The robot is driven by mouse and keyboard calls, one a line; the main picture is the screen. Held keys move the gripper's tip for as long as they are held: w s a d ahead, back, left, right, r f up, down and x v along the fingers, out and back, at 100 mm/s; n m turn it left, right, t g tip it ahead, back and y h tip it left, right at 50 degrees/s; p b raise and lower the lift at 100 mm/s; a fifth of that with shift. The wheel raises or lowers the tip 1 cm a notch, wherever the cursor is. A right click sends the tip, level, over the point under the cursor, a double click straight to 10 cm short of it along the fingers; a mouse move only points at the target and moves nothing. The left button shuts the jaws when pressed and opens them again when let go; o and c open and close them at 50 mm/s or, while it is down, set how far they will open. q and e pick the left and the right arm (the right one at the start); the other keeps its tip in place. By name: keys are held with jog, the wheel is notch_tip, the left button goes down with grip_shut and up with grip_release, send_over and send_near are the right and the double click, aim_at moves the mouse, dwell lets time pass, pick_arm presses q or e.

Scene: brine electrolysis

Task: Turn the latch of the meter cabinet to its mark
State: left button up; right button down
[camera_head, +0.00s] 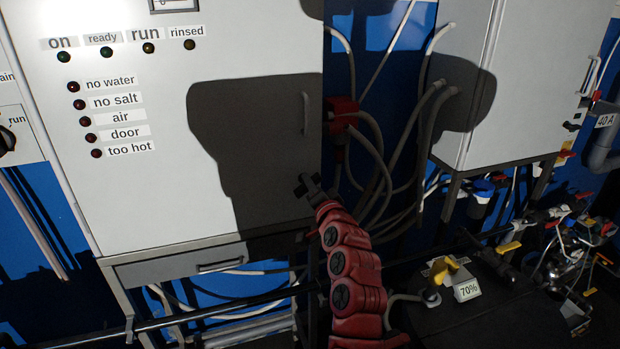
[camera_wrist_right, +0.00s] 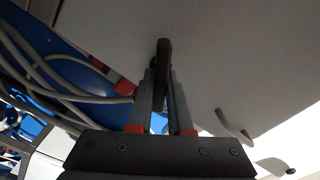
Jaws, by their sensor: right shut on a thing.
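The white cabinet (camera_head: 240,40) fills the left and middle of the head view, with lamps and labels on its front. My right gripper (camera_head: 308,186) is at the lower right edge of this cabinet front. In the right wrist view its fingers (camera_wrist_right: 163,75) are shut on a dark upright piece, which looks like the latch (camera_wrist_right: 163,46), in front of the white panel. The fingers hide much of the latch. I cannot make out its mark or its exact angle. My left gripper is not in view.
A door handle (camera_head: 306,113) sits above my gripper. A red connector (camera_head: 341,115) and grey hoses (camera_head: 376,165) hang close to its right. A second white cabinet (camera_head: 535,70) is at the right. A dark box with a yellow valve handle (camera_head: 447,268) and 70% label stands lower right.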

jog(key=m+p, duration=0.3)
jog(key=m, duration=0.1)
jog(key=shift+d, duration=0.1)
jog(key=shift+f+m+p, duration=0.2)
jog(key=shift+m+p, duration=0.6)
jog(key=shift+m, duration=0.7)
jog(key=c, duration=0.8)
grip_release()
jog(key=shift+c, duration=0.2)
